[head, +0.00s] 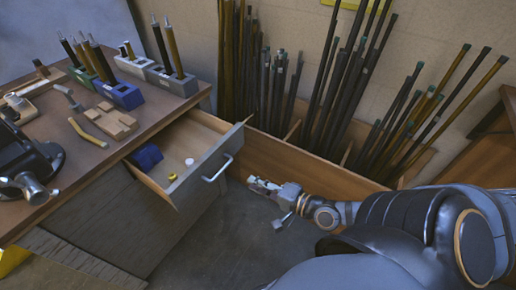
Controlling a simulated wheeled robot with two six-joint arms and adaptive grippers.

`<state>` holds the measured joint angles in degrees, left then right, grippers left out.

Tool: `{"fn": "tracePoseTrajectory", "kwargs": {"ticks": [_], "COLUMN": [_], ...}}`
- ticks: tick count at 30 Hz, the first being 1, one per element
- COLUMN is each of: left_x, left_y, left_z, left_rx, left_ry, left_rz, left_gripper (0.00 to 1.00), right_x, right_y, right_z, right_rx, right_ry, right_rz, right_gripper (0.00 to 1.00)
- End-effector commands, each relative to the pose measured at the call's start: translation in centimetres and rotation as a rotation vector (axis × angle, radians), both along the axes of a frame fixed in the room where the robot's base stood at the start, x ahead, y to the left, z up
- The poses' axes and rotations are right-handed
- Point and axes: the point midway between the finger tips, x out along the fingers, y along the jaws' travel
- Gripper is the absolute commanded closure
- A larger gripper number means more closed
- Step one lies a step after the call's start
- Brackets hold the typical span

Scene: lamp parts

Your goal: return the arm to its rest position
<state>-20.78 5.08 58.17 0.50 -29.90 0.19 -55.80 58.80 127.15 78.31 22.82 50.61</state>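My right arm comes in from the right. Its gripper (261,186) is over the floor, to the right of the open drawer (213,163) and apart from its metal handle (217,169). I see nothing clearly held in it. The drawer stands pulled out of the workbench (62,167) and holds a blue item (147,157), a small white round piece (189,161) and a small yellow piece (172,177).
A wooden bin (310,172) with many upright rods stands behind my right gripper, close to it. On the bench are a dark vise-like tool (30,160), wooden pieces (112,120) and a blue block holder (122,95). Floor (235,240) is clear beside the drawer.

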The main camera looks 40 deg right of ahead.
Motion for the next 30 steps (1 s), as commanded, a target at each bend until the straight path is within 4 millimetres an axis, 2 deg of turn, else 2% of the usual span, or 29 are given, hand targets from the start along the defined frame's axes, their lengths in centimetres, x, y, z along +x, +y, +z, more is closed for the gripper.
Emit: {"fn": "tracePoseTrajectory", "kwargs": {"ticks": [17, 20, 23, 26, 27, 29, 30], "left_x": [0.0, 0.0, 0.0, 0.0, 0.0, 0.0, 0.0], "left_y": [0.0, 0.0, 0.0, 0.0, 0.0, 0.0, 0.0], "left_z": [0.0, 0.0, 0.0, 0.0, 0.0, 0.0, 0.0], "left_rx": [0.000, 0.000, 0.000, 0.000, 0.000, 0.000, 0.000], "left_ry": [0.000, 0.000, 0.000, 0.000, 0.000, 0.000, 0.000], "left_rz": [0.000, 0.000, 0.000, 0.000, 0.000, 0.000, 0.000], "left_gripper": [0.42, 0.42, 0.42, 0.42, 0.42, 0.42, 0.42], "right_x": [-0.1, 0.2, 0.5, -0.3, -1.1, -2.8, -4.1], "right_y": [-0.1, -1.4, -4.9, -9.2, -10.5, -11.9, -12.4], "right_z": [-0.1, -1.4, -5.9, -13.3, -16.5, -21.4, -24.5], "right_rx": [-0.003, -0.081, -0.311, -0.618, -0.732, -0.879, -0.962], "right_ry": [0.000, -0.008, -0.001, 0.079, 0.133, 0.225, 0.292], "right_rz": [0.000, -0.005, -0.005, 0.022, 0.047, 0.101, 0.149], "right_gripper": [0.81, 0.81, 0.81, 0.81, 0.81, 0.81, 0.81]}}
